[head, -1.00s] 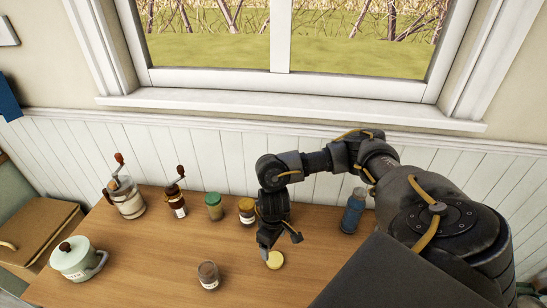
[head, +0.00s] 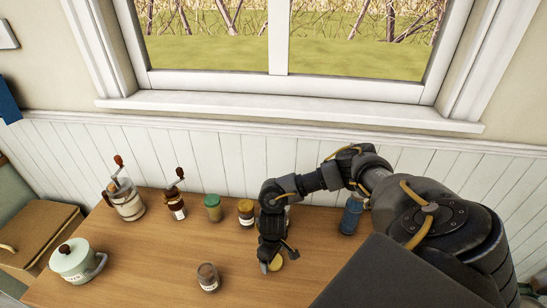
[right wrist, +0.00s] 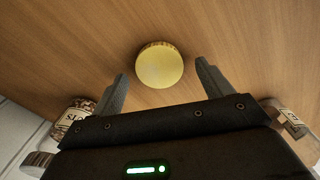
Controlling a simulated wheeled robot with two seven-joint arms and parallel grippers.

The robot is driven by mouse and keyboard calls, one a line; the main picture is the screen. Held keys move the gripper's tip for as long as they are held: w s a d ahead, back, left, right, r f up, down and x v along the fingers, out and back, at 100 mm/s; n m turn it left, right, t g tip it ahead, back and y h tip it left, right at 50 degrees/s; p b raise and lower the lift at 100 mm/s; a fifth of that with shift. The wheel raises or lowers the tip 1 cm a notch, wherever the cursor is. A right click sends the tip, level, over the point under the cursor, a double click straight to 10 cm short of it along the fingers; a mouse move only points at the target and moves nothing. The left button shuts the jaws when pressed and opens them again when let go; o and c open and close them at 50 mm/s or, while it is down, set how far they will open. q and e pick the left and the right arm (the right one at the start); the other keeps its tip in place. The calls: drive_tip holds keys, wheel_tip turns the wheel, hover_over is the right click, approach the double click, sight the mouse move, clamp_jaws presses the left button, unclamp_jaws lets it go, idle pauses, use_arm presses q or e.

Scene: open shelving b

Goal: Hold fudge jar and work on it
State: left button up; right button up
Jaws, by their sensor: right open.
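A round yellow lid or lidded top (head: 277,263) is on the table's right part, partly covered by my right gripper. In the right wrist view the yellow disc (right wrist: 159,66) lies between and just beyond the open fingertips, apart from both. My right gripper (head: 272,262) is open and empty, pointing down at it; its fingers also show in the right wrist view (right wrist: 160,80). A small dark brown jar (head: 208,278) stands upright at the front. I cannot read which jar is the fudge. My left gripper is out of view.
A yellow-topped jar (head: 246,213), a green-lidded jar (head: 213,208), two grinders (head: 125,200) (head: 175,205) and a blue bottle (head: 351,214) stand along the back. A pale green lidded pot (head: 73,261) is front left. In the right wrist view a labelled jar (right wrist: 76,116) is close to my gripper's left.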

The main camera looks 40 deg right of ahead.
drive_tip(key=shift+f, duration=0.45)
drive_tip(key=c, duration=1)
drive_tip(key=shift+r, duration=0.1)
drive_tip(key=shift+c, duration=0.2)
drive_tip(key=shift+r, duration=0.55)
drive_tip(key=s+a+r+p, duration=0.1)
drive_tip(key=s+a+r, duration=0.1)
drive_tip(key=a+r, duration=0.9)
drive_tip(key=a, duration=0.3)
drive_tip(key=shift+s+r, duration=0.2)
drive_tip(key=shift+r, duration=0.2)
drive_tip(key=shift+d, duration=0.1)
